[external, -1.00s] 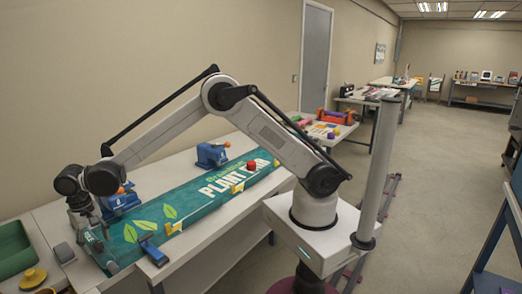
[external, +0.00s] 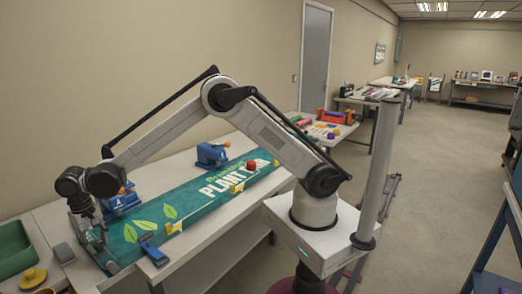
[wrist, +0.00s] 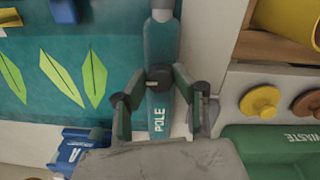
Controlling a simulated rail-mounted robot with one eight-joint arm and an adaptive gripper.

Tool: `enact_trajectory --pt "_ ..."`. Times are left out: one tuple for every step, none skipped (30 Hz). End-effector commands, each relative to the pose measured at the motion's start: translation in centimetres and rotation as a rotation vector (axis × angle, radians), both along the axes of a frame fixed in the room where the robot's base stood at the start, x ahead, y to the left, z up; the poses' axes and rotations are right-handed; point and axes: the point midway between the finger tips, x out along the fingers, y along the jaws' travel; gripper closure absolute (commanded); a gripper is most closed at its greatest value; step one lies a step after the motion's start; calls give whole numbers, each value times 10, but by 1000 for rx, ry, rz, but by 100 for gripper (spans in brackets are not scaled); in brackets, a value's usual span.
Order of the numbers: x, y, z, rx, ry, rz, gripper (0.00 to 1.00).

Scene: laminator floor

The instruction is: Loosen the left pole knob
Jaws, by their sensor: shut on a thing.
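The dark round pole knob (wrist: 158,77) sits on a teal bar marked POLE (wrist: 158,112) in the wrist view. My gripper (wrist: 159,80) has one finger on each side of the knob and is shut on it. In the external view my gripper (external: 93,238) points down at the near left end of the green banner (external: 190,205). The knob itself is too small and too covered by the fingers to make out there.
A blue clamp-like device marked A (external: 122,201) stands at the banner's back edge, with another blue device (external: 212,154) farther along. A blue piece (external: 152,249) lies at the front edge. A green bin (external: 14,248) and a yellow knob (external: 32,278) are at left.

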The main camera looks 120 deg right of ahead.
Motion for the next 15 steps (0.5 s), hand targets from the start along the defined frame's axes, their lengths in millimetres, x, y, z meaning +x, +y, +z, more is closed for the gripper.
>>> enact_trajectory --pt "0 0 -1 0 0 14 100" --pt "0 0 -1 0 0 26 100" --pt "0 0 -1 0 0 45 100" --pt "0 0 -1 0 0 60 100" --pt "0 0 -2 0 0 78 100" --pt "0 0 -2 0 0 104 100" --pt "0 0 -2 0 0 125 100" --pt "0 0 -2 0 0 148 100" --pt "0 0 -2 0 0 181 100" --pt "0 0 -2 0 0 207 100" --pt "-1 0 -2 0 0 233 100" --pt "-1 0 -2 0 0 270 100" --pt "-1 0 -2 0 0 298 100" --pt "-1 0 -2 0 0 327 100" --pt "-1 0 -2 1 0 365 100"
